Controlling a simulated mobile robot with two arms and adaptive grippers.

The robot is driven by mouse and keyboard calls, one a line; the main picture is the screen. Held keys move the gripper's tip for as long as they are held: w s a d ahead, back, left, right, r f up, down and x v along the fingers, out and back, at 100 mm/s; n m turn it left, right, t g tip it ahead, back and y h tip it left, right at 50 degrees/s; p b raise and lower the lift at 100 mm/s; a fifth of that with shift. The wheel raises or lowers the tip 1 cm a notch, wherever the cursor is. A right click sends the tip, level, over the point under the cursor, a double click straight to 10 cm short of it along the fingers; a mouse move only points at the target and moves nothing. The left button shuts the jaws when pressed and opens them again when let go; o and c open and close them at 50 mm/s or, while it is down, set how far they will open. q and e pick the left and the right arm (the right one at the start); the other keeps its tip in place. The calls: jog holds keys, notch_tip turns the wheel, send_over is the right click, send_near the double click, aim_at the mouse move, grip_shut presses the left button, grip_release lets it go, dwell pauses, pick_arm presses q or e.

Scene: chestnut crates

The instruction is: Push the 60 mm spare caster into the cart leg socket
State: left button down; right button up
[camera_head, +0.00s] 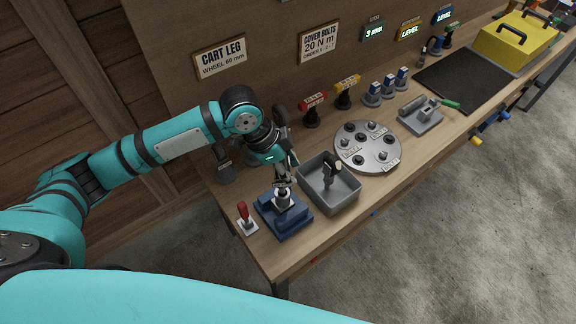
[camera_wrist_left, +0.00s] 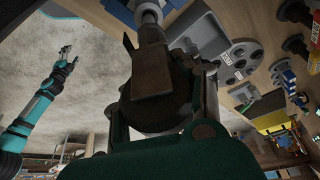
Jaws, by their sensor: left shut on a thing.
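My left gripper (camera_head: 284,178) points down over the blue socket block (camera_head: 298,222) near the table's left end. It is shut on the dark caster (camera_wrist_left: 152,85), which fills the space between its fingers in the left wrist view. A grey metal stem (camera_wrist_left: 149,12) stands in line with the caster, close to the blue block (camera_wrist_left: 122,12). In the head view a light metal part (camera_head: 283,199) shows between gripper and block; the fingers partly hide the contact, so I cannot tell how deep the caster sits. My right gripper (camera_wrist_left: 66,53) shows small in the left wrist view, apart from everything.
A grey bin (camera_head: 345,207) with a dark upright item stands right beside the block. A red-handled clamp (camera_head: 244,219) stands left of it. A round grey plate (camera_head: 383,163) with several parts lies beyond the bin. A "CART LEG" sign (camera_head: 221,58) hangs behind.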

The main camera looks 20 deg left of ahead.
pick_arm(q)
jog(key=shift+f+b, duration=0.95)
jog(key=shift+f, duration=1.3)
jog(key=c, duration=0.9)
grip_release()
jog(key=v, duration=1.2)
jog(key=shift+s, duration=0.1)
